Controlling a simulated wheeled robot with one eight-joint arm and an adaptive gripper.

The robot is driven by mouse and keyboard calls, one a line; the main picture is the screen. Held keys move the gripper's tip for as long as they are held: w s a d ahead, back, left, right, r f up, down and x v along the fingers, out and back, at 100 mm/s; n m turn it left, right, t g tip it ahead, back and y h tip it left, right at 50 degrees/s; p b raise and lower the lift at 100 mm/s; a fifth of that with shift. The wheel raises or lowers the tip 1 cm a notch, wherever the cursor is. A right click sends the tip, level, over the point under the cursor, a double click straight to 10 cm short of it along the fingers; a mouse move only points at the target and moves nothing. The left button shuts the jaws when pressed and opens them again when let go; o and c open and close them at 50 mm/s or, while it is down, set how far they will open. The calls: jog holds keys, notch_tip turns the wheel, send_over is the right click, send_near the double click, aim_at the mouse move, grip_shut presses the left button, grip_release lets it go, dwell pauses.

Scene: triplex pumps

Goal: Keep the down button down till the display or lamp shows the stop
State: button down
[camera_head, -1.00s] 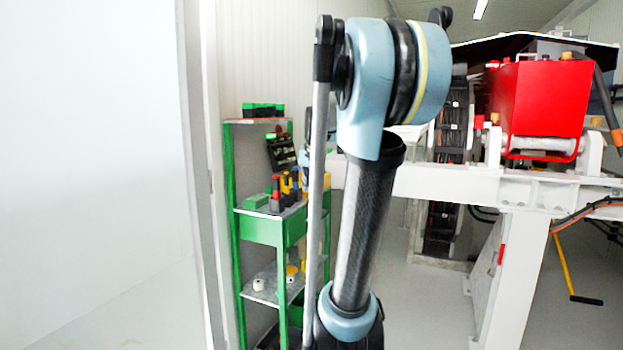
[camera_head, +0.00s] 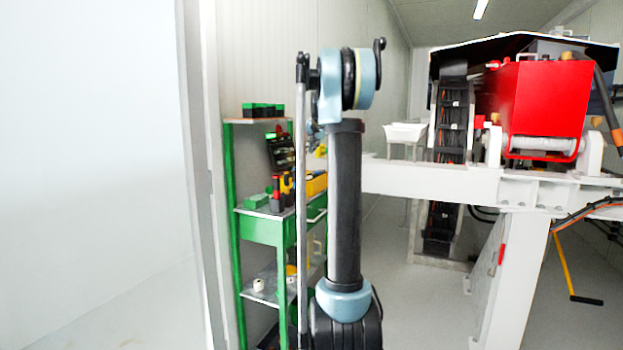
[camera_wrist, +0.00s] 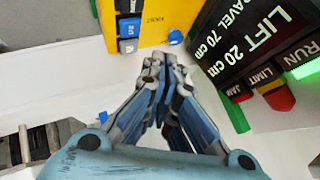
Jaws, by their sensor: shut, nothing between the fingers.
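A yellow control box (camera_wrist: 165,18) marked HOIST shows at the top of the wrist view. A black display (camera_wrist: 243,40) at right reads TRAVEL 70 cm and LIFT 20 cm. Its RUN lamp (camera_wrist: 306,68) glows green. The LIMIT lamp (camera_wrist: 279,97) and JAM lamp (camera_wrist: 241,96) look unlit. In the head view my gripper is hidden.
A green shelf (camera_head: 262,230) with tools stands left of my arm in the head view. A white beam frame (camera_head: 440,182) carries a red housing (camera_head: 545,95) at right. A blue knob (camera_wrist: 175,37) sits by the yellow box's edge. The floor between shelf and frame is clear.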

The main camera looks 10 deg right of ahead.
aim_at(312, 175)
jog(key=shift+w+d+r, duration=0.1)
jog(key=shift+w+d, duration=0.15)
jog(key=shift+w, duration=0.3)
jog(key=shift+w+d+r, duration=0.1)
jog(key=shift+w+d, duration=0.1)
jog(key=shift+w, duration=0.35)
jog(key=shift+f, duration=0.1)
jog(key=shift+f, duration=4.3)
jog(key=shift+f, duration=0.15)
jog(key=shift+s+f, duration=0.1)
jog(key=shift+f, duration=0.1)
